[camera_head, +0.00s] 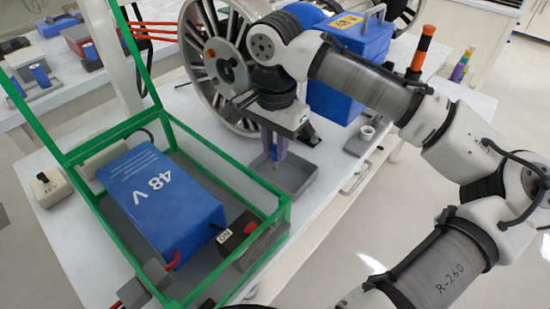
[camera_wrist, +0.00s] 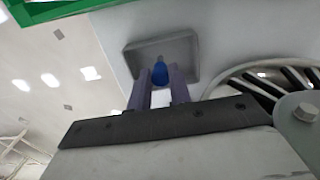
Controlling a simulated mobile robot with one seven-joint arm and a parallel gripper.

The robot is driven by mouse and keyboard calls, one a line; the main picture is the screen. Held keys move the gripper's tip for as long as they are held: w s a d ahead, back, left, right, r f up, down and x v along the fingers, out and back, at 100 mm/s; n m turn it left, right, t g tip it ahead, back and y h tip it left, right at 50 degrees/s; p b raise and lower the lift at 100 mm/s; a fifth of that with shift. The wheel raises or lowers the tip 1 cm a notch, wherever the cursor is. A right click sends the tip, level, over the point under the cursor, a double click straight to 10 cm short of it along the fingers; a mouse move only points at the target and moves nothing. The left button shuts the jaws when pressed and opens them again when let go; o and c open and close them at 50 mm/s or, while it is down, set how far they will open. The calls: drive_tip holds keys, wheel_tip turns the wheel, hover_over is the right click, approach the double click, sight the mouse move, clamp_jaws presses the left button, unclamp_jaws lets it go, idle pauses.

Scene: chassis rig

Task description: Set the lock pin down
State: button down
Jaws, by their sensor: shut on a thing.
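My gripper (camera_head: 275,150) points down over a small grey tray (camera_head: 302,178) on the white table, right of the green frame. In the wrist view the two purple fingers (camera_wrist: 160,84) are closed on the blue lock pin (camera_wrist: 161,72). The pin's grey tip points toward the tray (camera_wrist: 185,45). The pin is mostly hidden between the fingers in the head view. I cannot tell whether its tip touches the tray floor.
A green open frame (camera_head: 205,145) holds a blue 48 V battery (camera_head: 160,200) and a red-knobbed switch box (camera_head: 240,235). A spoked wheel (camera_head: 200,60) stands behind my gripper.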

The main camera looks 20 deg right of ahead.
sight(275, 154)
drive_tip(key=shift+f, duration=2)
drive_tip(key=shift+f, duration=0.2)
drive_tip(key=c, duration=1.3)
unclamp_jaws()
wheel_tip(275, 154, up, 12)
drive_tip(key=shift+r+p, duration=0.25)
drive_tip(key=shift+p, duration=0.1)
